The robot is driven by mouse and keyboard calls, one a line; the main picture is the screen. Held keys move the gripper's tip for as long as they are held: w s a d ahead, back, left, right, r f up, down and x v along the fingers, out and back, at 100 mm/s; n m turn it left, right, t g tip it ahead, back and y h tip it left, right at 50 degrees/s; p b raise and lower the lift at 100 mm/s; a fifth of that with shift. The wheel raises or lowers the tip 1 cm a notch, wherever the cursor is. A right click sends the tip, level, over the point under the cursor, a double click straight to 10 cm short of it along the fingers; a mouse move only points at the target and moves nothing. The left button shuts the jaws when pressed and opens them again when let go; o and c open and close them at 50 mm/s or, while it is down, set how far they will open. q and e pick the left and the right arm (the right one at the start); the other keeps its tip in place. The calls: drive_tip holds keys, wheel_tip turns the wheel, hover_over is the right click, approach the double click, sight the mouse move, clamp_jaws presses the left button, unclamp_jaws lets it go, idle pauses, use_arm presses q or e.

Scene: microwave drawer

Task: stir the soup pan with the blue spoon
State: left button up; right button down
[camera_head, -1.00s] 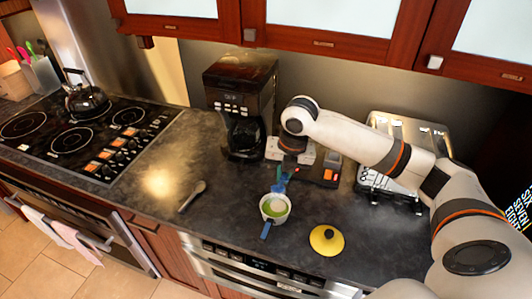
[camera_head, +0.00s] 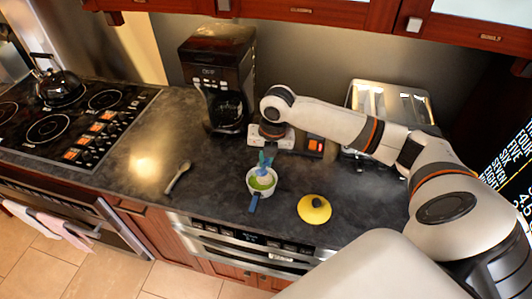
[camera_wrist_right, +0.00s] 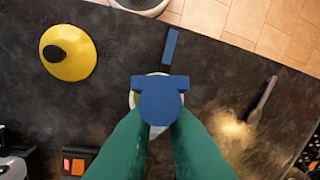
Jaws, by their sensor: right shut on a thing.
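The soup pan (camera_head: 261,184) is a small white pan with green soup and a blue handle, standing on the dark counter. In the right wrist view its blue handle (camera_wrist_right: 171,47) shows, and its bowl is mostly hidden. My right gripper (camera_head: 268,149) points down at the pan. Its green fingers (camera_wrist_right: 160,125) are shut on the blue spoon (camera_wrist_right: 161,103). In the head view the blue spoon (camera_head: 262,163) reaches down over the pan's back part. I cannot tell whether its tip touches the soup. My left gripper is not in view.
A yellow lid (camera_head: 314,208) with a black knob lies right of the pan. A grey spoon-like utensil (camera_head: 178,177) lies to the left. A coffee maker (camera_head: 217,75) and a toaster (camera_head: 392,103) stand behind. The stove (camera_head: 75,125) is at left. Counter between is clear.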

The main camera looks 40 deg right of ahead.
sight(266, 168)
wheel_tip(266, 168, down, 2)
drive_tip(key=shift+f+b, duration=0.2)
drive_tip(key=shift+b, duration=0.2)
drive_tip(key=shift+f, duration=0.3)
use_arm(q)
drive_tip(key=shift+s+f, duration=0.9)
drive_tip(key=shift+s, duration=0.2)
use_arm(e)
drive_tip(key=shift+f, duration=0.45)
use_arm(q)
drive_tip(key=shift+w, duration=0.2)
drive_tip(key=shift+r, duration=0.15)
use_arm(e)
drive_tip(key=shift+s+d, duration=0.1)
